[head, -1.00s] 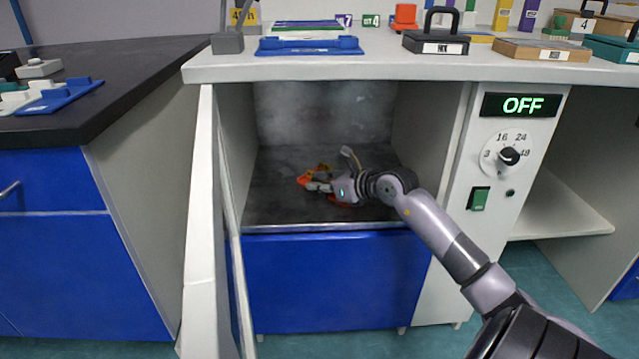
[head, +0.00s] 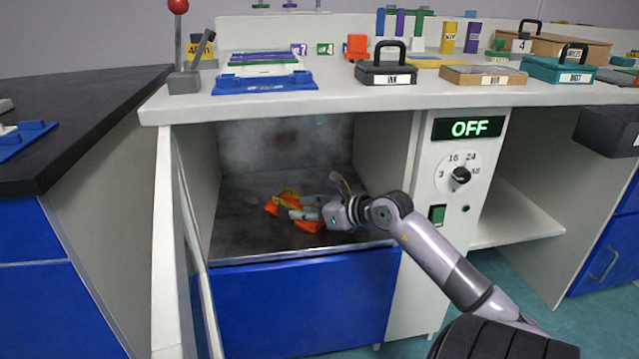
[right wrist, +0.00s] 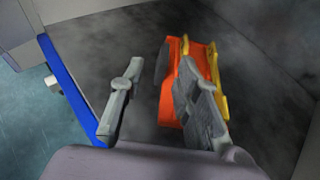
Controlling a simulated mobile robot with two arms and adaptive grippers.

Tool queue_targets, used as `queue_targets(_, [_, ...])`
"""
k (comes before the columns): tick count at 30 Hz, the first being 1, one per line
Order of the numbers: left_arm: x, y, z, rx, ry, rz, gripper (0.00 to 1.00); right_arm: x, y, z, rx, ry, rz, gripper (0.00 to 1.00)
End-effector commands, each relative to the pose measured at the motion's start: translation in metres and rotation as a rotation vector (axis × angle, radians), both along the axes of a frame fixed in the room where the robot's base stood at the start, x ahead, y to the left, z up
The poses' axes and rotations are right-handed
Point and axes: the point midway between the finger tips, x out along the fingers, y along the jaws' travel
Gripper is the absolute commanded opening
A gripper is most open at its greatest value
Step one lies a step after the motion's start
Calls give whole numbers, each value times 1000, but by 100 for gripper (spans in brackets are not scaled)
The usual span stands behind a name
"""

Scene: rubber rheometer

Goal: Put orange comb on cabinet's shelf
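An orange piece (head: 271,207) with yellow parts (head: 290,194) lies on the dark floor inside the open cabinet (head: 235,232). I take the orange piece to be the comb, though its teeth cannot be made out. My right gripper (head: 305,214) reaches into the cabinet and hides part of it. My left gripper is out of view.
The cabinet door (head: 185,250) stands open on the left. A control panel (head: 460,165) reading OFF borders the opening on the right. The worktop (head: 330,105) above holds a blue tray, labelled boxes and another orange object (head: 357,47).

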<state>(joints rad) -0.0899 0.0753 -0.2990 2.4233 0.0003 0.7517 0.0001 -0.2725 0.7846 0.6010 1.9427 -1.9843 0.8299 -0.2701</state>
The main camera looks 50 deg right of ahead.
Motion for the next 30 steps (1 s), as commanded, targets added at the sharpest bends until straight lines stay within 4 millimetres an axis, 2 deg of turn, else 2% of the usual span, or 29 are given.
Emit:
queue_targets(3, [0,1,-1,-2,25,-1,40,-19,-2,10,0,2,-1,30])
queue_targets(9, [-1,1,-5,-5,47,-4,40,-39,-3,17,-1,2,-1,30])
queue_targets(26, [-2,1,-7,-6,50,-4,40,-43,-4,18,0,-1,0,30])
queue_targets(29, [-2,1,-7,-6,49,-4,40,-42,5,15,29,-1,15,30])
queue_targets(30, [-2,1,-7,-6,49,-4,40,-41,15,12,62,-2,32,30])
